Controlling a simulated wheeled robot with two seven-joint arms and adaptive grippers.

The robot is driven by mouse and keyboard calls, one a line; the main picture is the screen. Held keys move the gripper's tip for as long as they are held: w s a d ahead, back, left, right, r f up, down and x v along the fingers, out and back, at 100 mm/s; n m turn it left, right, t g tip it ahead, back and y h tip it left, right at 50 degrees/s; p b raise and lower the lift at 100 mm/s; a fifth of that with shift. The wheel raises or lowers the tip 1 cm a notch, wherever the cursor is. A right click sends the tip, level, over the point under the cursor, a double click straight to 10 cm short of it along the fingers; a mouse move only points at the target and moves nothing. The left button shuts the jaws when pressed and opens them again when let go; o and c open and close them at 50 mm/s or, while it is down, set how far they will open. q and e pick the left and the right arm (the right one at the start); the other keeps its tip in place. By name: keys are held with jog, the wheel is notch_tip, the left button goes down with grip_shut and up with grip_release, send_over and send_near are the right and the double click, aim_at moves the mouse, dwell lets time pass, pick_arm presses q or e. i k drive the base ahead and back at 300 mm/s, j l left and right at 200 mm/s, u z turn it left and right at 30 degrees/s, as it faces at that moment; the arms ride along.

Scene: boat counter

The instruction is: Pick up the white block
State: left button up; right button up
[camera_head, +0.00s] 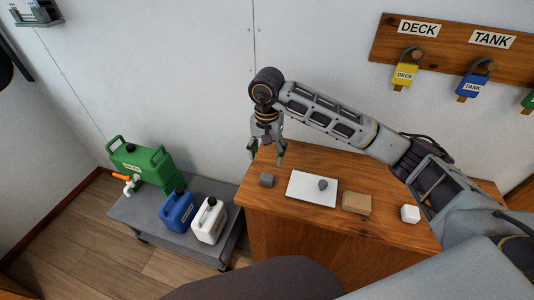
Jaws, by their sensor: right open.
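The white block (410,214) sits on the wooden counter (280,226) near its right side, close beside my right arm's lower link. My right gripper (267,155) hangs pointing down above the counter's back left corner. It is open and empty, well to the left of the white block. My left gripper is not in view.
A dark grey block (266,180), a white sheet (303,195) with a grey round thing (322,184) on it, and a tan block (356,203) lie on the counter. A low grey bench (143,214) at left holds green, blue and white jugs. Tagged keys hang on the wall board (448,49).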

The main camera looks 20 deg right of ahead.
aim_at(411, 215)
jog(key=z, duration=2.15)
